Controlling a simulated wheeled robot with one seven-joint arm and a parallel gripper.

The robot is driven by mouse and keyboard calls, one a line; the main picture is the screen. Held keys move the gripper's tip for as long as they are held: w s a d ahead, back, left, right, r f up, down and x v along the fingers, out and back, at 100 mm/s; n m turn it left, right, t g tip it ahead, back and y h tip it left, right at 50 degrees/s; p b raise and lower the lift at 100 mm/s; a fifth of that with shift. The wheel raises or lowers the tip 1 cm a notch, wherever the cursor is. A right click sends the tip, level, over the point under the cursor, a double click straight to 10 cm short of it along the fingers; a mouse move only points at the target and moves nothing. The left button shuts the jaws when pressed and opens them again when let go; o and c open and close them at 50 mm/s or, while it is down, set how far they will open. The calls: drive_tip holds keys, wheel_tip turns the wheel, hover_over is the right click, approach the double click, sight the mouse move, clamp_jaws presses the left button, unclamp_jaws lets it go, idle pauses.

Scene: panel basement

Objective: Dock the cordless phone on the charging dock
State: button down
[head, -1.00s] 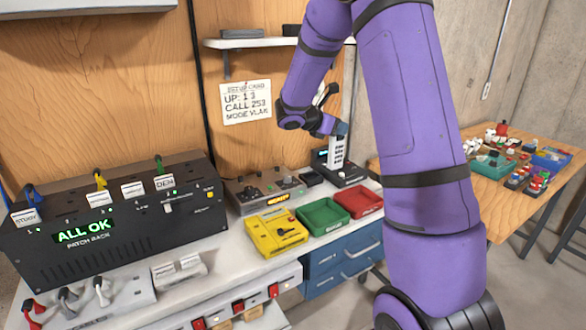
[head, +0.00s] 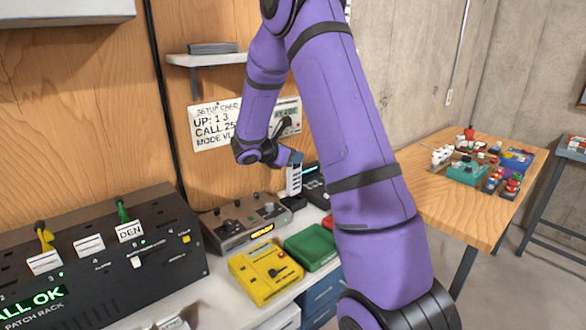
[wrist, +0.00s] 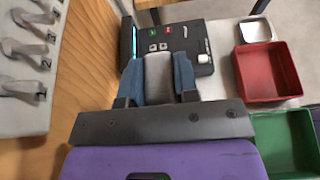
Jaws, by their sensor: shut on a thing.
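The cordless phone (head: 293,182) is pale grey and stands roughly upright in my gripper (head: 296,160) in the head view. In the wrist view the phone's grey end (wrist: 158,74) sits between the two blue fingers of my gripper (wrist: 159,82), which are shut on it. A low black block (head: 293,202), which looks like the charging dock, lies just under the phone in the head view. I cannot tell whether the phone touches it. In the wrist view the phone and my gripper hide the spot below.
A black panel device (wrist: 178,48) with a lit screen stands just beyond the phone. A grey knob console (head: 245,222), a yellow box (head: 266,272), a green tray (head: 312,247) and a red tray (wrist: 268,72) are close by. The wooden wall is on the left.

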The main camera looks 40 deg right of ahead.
sight(294, 166)
drive_tip(key=shift+f, duration=1.95)
drive_tip(key=c, duration=0.9)
unclamp_jaws()
drive_tip(key=shift+o, duration=0.2)
